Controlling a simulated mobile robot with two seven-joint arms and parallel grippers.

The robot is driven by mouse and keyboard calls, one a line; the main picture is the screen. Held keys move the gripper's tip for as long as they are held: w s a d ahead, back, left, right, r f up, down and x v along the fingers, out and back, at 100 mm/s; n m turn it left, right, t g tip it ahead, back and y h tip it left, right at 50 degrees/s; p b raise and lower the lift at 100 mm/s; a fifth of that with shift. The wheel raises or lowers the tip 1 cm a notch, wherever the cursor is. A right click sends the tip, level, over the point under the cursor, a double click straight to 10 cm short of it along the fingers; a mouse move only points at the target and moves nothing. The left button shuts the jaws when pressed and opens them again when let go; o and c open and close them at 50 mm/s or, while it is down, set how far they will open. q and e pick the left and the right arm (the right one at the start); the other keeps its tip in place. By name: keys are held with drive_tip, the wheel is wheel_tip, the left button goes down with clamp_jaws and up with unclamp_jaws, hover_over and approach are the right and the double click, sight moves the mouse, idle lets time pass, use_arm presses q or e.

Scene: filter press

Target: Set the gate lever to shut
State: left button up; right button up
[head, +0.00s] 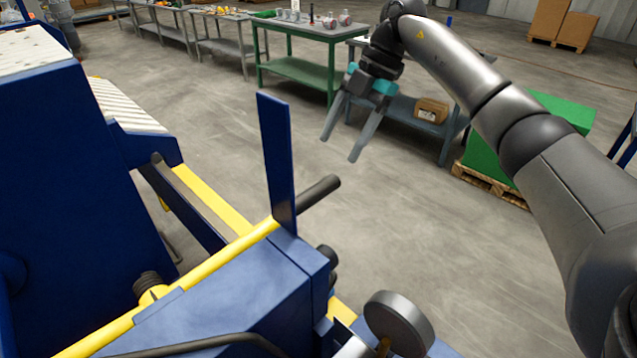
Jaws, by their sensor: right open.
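A flat blue bar (276,160) stands nearly upright on the blue press frame (255,300). A dark cylindrical grip (319,192) sticks out to the right from near the bar's foot. One of these may be the gate lever; I cannot tell which, nor whether it stands at open or shut. My right gripper (341,149) is open and empty, its fingers pointing down. In the picture it is up and right of the grip, apart from it and from the bar. My left gripper is not in view.
A yellow rail (205,268) runs along the press. A round grey knob (398,323) stands at the bottom. Behind are a green bench (310,30), a grey table with a cardboard box (432,110), and a pallet (490,184) with a green load. The floor between is clear.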

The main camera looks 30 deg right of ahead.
sight(318, 187)
drive_tip(key=x, duration=1.1)
drive_tip(key=shift+f, duration=0.1)
drive_tip(key=shift+c, duration=0.4)
clamp_jaws()
drive_tip(key=shift+w, duration=0.1)
idle(0.5)
